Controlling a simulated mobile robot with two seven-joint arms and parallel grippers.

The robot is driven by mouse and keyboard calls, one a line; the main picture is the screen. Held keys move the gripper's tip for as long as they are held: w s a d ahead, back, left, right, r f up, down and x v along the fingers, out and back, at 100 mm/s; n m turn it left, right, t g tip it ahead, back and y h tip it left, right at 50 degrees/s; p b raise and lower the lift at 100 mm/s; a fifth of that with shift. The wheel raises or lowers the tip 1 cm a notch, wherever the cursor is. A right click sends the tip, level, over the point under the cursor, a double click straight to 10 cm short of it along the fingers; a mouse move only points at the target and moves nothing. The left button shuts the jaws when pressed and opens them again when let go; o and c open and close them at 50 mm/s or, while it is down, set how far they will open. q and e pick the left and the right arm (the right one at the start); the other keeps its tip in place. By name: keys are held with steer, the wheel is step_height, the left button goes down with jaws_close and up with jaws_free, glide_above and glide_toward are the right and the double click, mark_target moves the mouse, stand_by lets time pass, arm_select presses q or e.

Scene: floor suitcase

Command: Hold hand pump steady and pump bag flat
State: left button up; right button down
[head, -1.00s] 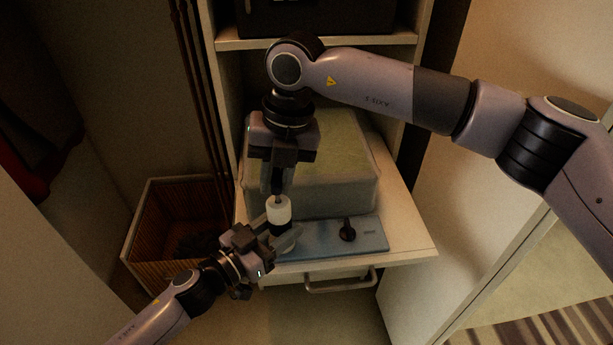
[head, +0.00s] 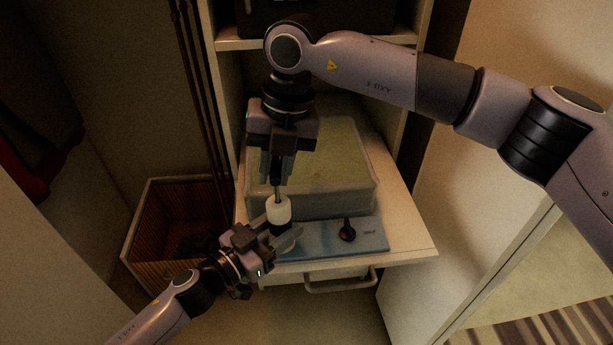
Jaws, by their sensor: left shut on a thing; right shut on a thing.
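The hand pump (head: 279,210) stands upright at the front left of the pull-out shelf, with a white upper body and a darker lower part. My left gripper (head: 284,241) is shut around its lower body. My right gripper (head: 277,180) is shut on the pump handle from above, and a length of thin rod shows between its fingers and the white body. The handle itself is mostly hidden by the fingers. The bag (head: 330,190), a translucent block with a greenish top, lies behind the pump, still thick.
A blue flat panel (head: 374,236) with a black knob (head: 347,231) lies in front of the bag. The pale shelf (head: 412,243) has a drawer handle (head: 340,285) below it. Cabinet walls flank the shelf.

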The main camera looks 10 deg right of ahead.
steer(key=shift+f, duration=2)
steer(key=shift+r, duration=2.15)
steer(key=shift+f, duration=2.15)
steer(key=shift+c, duration=1.4)
jaws_free()
steer(key=s+r, duration=0.6)
steer(key=s, duration=0.4)
